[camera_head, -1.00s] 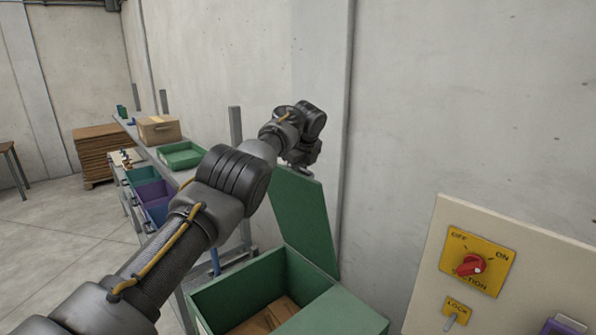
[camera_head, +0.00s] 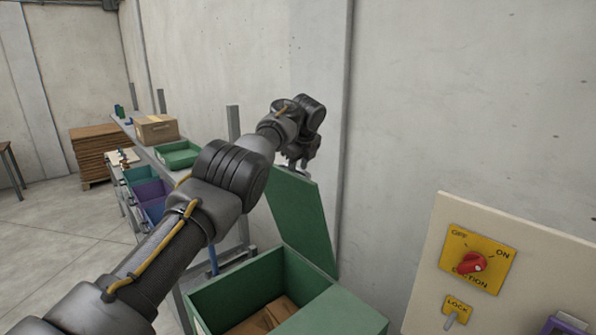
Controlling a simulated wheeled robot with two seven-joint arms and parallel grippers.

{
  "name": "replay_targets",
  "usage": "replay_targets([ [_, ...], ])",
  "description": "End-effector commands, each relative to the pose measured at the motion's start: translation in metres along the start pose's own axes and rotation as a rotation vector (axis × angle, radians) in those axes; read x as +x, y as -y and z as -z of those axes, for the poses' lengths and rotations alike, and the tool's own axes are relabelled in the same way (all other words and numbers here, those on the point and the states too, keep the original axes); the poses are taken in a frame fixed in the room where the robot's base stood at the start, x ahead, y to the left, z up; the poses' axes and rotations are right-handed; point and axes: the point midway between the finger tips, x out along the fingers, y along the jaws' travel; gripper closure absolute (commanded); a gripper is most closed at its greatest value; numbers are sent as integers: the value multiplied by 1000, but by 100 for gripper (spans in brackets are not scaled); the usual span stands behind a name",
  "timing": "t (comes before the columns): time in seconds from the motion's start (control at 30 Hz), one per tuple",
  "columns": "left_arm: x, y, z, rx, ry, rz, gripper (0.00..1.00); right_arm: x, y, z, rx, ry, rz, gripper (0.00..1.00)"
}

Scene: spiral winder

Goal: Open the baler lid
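The green baler lid (camera_head: 303,218) stands raised, nearly upright, at the back of the green baler box (camera_head: 238,289). Brown material (camera_head: 268,314) shows inside the open box. My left arm reaches in from the lower left across the view. My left gripper (camera_head: 297,163) is at the top edge of the lid, mostly hidden behind its own wrist. I cannot tell whether its fingers are open or shut, or whether they touch the lid. My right gripper is not in view.
A cream panel with a yellow plate and red switch knob (camera_head: 472,262) stands at the right, with a lock lever below. A shelf with a green tray (camera_head: 178,154), a cardboard box (camera_head: 156,129) and coloured bins runs along the left wall.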

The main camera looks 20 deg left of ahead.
Motion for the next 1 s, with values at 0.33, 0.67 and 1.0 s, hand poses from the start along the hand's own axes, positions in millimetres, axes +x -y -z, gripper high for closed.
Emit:
replay_targets([
  [0.33, -67, 0, 1, 1, 2, 4, 64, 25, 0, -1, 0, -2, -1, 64],
  [0.67, -95, 0, 0, 1, 1, 1, 64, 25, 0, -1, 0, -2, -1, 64],
  [1.0, -95, 0, 0, 1, 1, 1, 64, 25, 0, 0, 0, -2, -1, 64],
])
